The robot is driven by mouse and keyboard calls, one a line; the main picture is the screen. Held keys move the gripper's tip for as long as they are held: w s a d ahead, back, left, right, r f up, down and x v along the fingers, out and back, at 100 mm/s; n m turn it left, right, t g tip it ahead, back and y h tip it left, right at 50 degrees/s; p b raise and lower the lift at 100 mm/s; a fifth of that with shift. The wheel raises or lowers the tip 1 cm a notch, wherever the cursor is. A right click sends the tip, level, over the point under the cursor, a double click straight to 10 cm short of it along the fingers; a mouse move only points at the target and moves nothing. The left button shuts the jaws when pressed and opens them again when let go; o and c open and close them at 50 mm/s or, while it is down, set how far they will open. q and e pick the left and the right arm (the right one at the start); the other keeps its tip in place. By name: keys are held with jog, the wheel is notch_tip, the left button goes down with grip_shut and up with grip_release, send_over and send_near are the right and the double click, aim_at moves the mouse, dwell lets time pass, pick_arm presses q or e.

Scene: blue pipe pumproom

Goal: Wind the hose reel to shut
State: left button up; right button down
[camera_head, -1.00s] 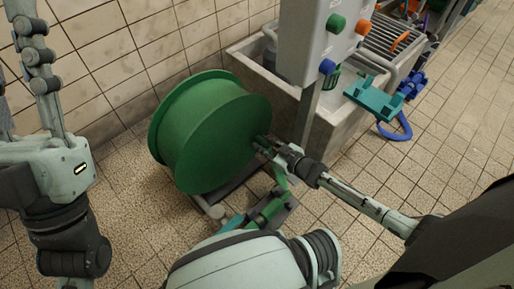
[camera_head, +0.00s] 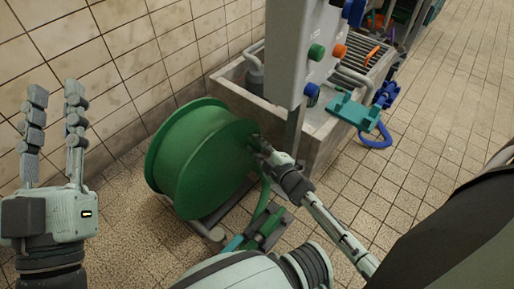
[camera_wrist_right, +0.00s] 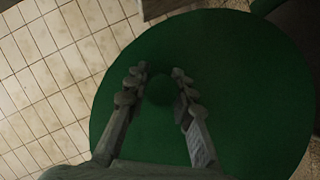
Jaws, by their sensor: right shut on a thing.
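The green hose reel (camera_head: 198,158) stands on the tiled floor by the wall, its drum lying sideways with round flanges. My right gripper (camera_head: 258,143) is at the flange facing right, shut on the reel's handle, which is mostly hidden by the fingers. In the right wrist view, the two fingers of my right gripper (camera_wrist_right: 160,82) lie on either side of a round green knob (camera_wrist_right: 160,90) in front of the green flange (camera_wrist_right: 240,100). My left gripper (camera_head: 55,108) is raised at the left, fingers up and apart, open and empty, away from the reel.
A concrete trough (camera_head: 235,82) stands behind the reel, with a grey control panel (camera_head: 292,55) bearing coloured knobs above it. A teal bracket (camera_head: 354,110) and a blue hose loop (camera_head: 376,138) are to the right.

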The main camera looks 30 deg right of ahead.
jog(key=shift+s+a+r+n, duration=0.1)
jog(key=shift+a+r+n, duration=0.15)
jog(key=shift+r, duration=0.2)
jog(key=c, duration=1.3)
grip_release()
jog(key=v, duration=1.2)
jog(key=shift+f, duration=0.15)
